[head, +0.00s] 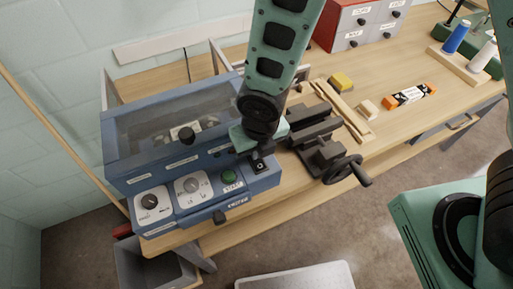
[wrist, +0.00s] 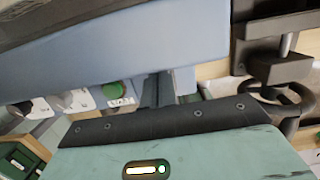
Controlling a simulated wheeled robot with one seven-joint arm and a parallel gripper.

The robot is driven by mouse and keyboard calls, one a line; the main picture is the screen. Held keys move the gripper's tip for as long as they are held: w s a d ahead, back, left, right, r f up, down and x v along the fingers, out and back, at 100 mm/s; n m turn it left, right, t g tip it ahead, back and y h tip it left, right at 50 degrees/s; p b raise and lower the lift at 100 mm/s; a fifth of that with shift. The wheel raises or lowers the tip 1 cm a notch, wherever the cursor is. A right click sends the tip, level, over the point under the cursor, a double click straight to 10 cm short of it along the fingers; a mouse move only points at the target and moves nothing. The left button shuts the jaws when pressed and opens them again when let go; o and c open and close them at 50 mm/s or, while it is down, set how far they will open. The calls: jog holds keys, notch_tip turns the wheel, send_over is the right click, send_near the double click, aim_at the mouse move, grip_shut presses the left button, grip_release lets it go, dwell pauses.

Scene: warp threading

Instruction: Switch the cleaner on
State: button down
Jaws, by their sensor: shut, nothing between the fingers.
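The cleaner is a blue box (head: 165,165) with a clear lid, standing on the left of the workbench. Its sloped front panel holds two dials, a left one (head: 149,202) and a right one (head: 193,186), and a round green button (head: 229,176) above a label. The green button also shows in the wrist view (wrist: 115,89). A small black switch (head: 258,166) sits at the panel's right end. My gripper (head: 262,151) is shut and empty, just above and behind that switch. In the wrist view its dark fingers (wrist: 157,90) are right of the green button; contact cannot be told.
A black vise (head: 325,155) with a handwheel stands close to the right of my gripper. A grey bin (head: 150,265) stands below the bench.

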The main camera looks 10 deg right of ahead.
jog(key=shift+p, duration=0.3)
jog(key=shift+w+f, duration=0.1)
jog(key=shift+f, duration=0.1)
jog(key=shift+s+d+r, duration=0.1)
jog(key=shift+s+d, duration=0.05)
jog(key=shift+s, duration=0.25)
jog(key=shift+s+d+r, duration=0.1)
jog(key=shift+s, duration=0.3)
jog(key=shift+r, duration=0.25)
notch_tip(320, 180, up, 13)
jog(key=s+p, duration=0.2)
jog(key=p, duration=0.1)
jog(key=shift+d+r, duration=0.2)
jog(key=shift+d, duration=0.05)
